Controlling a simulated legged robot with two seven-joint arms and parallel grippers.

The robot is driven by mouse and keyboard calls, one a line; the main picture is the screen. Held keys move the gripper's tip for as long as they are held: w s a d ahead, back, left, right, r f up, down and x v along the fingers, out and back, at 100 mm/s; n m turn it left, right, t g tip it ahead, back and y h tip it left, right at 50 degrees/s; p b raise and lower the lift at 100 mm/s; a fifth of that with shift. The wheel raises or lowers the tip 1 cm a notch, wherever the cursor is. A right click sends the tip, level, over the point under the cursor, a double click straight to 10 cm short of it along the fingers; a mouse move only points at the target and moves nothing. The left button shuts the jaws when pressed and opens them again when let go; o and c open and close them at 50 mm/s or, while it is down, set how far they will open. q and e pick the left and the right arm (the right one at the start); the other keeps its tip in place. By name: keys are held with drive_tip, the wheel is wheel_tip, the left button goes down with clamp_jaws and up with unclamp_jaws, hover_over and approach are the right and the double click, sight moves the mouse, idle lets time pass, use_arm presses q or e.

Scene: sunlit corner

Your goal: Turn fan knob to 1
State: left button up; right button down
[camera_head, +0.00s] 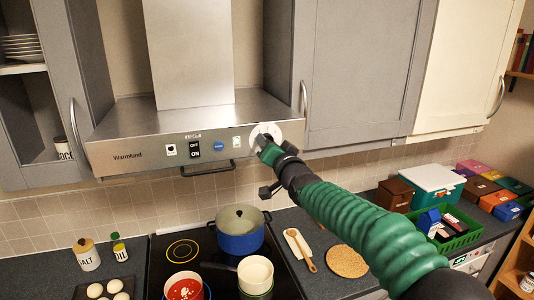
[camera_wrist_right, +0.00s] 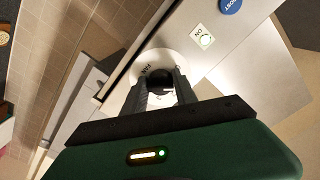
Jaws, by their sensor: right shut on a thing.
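The fan knob is on the right end of the range hood's front panel. Its round white dial plate (camera_head: 262,131) shows behind my gripper in the head view. In the right wrist view the dark knob (camera_wrist_right: 160,82) sits on the white dial, which carries the lettering "FAN" (camera_wrist_right: 146,72). My right gripper (camera_head: 268,146) is at the knob. In the right wrist view its fingers (camera_wrist_right: 160,92) are shut on the knob from both sides. The number the knob points to cannot be read. My left gripper is not in view.
The hood panel (camera_head: 150,157) has an ON/OFF switch (camera_head: 194,150) and a blue button (camera_head: 219,146) left of the knob. A handle bar (camera_head: 207,171) hangs below. Grey cabinets (camera_head: 362,70) flank the hood. A blue pot (camera_head: 240,240) and other pans stand on the cooktop below.

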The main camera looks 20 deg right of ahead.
drive_tip(key=shift+d+r+m+b, duration=0.15)
drive_tip(key=shift+m+b, duration=0.35)
drive_tip(key=shift+m, duration=0.3)
